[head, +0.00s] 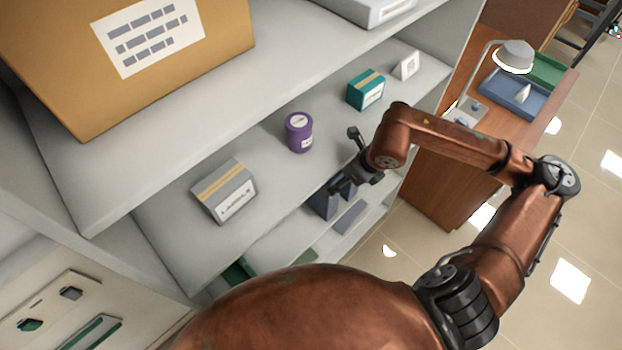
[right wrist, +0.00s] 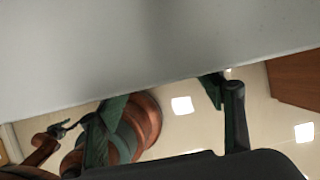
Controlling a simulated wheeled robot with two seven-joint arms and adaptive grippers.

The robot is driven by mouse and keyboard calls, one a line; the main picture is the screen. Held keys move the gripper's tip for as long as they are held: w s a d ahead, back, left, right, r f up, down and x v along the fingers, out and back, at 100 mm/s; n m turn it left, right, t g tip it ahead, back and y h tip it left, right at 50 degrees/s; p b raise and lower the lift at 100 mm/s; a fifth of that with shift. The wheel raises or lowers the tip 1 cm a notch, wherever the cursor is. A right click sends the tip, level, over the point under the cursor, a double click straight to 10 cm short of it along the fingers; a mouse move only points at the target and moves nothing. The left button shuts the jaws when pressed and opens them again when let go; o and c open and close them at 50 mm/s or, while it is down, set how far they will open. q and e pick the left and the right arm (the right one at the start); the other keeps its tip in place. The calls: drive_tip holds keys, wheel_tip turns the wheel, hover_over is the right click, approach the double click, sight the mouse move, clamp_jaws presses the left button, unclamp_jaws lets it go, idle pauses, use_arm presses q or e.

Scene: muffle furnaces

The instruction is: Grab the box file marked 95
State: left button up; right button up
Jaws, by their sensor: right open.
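No number 95 can be read in either view. A teal box with a yellow stripe (head: 366,90) stands farther along that shelf. Dark blue-grey upright items (head: 322,204) on the lower shelf are partly hidden by my right gripper (head: 347,162). That gripper is open and empty at the middle shelf's front edge, its fingers apart in the right wrist view (right wrist: 168,105). A small dark gripper (right wrist: 62,128), apparently my left, shows there too.
A purple jar (head: 299,132) and a small white labelled item (head: 407,65) share the middle shelf. A large cardboard box (head: 60,60) fills the upper shelf's left. A wooden desk (head: 450,160) with a lamp (head: 513,56) and blue tray (head: 518,95) stands right. Tiled floor is open.

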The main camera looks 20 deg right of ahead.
drive_tip(key=x, duration=0.3)
drive_tip(key=shift+w+f, duration=0.1)
drive_tip(key=shift+f, duration=0.05)
drive_tip(key=c, duration=1.3)
use_arm(q)
drive_tip(key=shift+w+r, duration=0.2)
drive_tip(key=shift+w, duration=0.45)
drive_tip(key=shift+w+r, duration=0.2)
drive_tip(key=shift+w, duration=0.45)
use_arm(e)
clamp_jaws()
